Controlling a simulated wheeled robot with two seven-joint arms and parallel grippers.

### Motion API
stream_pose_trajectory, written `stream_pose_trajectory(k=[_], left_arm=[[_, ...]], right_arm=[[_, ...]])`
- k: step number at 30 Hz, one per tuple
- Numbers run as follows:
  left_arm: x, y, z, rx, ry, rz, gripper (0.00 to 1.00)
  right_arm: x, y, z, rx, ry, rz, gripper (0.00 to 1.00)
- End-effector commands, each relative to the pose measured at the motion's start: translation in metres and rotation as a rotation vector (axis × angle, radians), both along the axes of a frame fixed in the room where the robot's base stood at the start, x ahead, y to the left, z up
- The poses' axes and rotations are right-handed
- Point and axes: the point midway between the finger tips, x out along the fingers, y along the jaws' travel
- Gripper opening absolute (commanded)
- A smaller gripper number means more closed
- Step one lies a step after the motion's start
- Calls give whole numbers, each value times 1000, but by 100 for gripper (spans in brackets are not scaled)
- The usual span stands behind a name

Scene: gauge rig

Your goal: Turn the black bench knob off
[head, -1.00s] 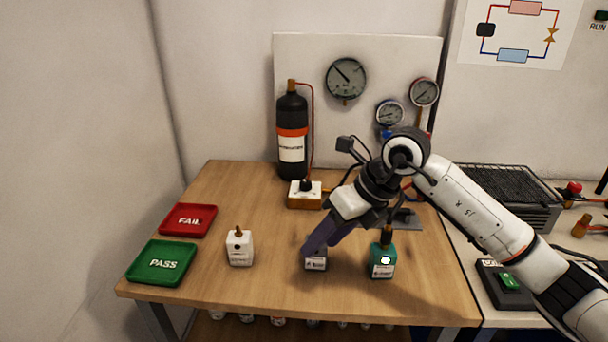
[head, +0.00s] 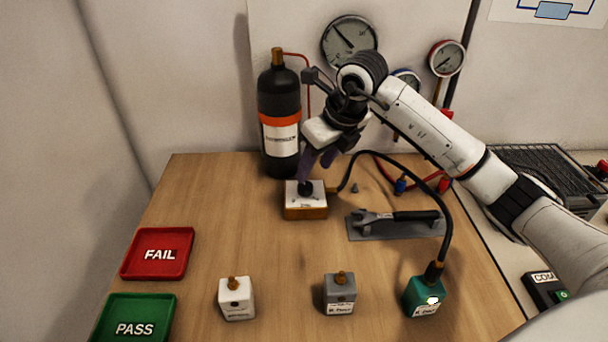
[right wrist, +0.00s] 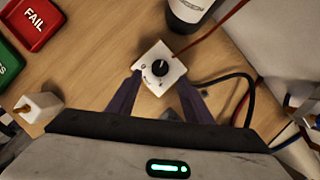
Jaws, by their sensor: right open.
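The black bench knob (head: 305,188) sits on the white top of a small wood-sided box (head: 305,212) in front of the black bottle. The right wrist view shows the knob (right wrist: 160,68) with a pale pointer line and small marks around it, too small to read. My right gripper (head: 318,160) is just above and behind the knob in the head view. In the right wrist view its purple fingers (right wrist: 159,102) are open and empty, spread at the near sides of the box, with the knob beyond their tips. I cannot tell whether they touch the box. My left gripper is out of view.
A black bottle (head: 279,115) stands behind the box. A black cable runs from the teal block (head: 425,297) toward the box. White (head: 236,300) and grey (head: 340,294) blocks stand in front. FAIL (head: 158,254) and PASS (head: 135,322) trays are left.

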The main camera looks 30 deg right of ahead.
Motion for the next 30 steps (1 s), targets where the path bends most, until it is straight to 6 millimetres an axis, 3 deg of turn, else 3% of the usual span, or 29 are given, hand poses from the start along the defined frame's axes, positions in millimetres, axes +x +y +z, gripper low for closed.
stream_pose_trajectory(k=[6,12,23,30], left_arm=[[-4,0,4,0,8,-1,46],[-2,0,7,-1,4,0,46],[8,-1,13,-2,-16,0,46],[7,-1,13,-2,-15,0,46]], right_arm=[[15,5,-38,2,4,-1,46],[24,6,-60,2,1,0,46],[26,6,-65,-1,0,0,46],[26,6,-65,0,-1,0,7]])
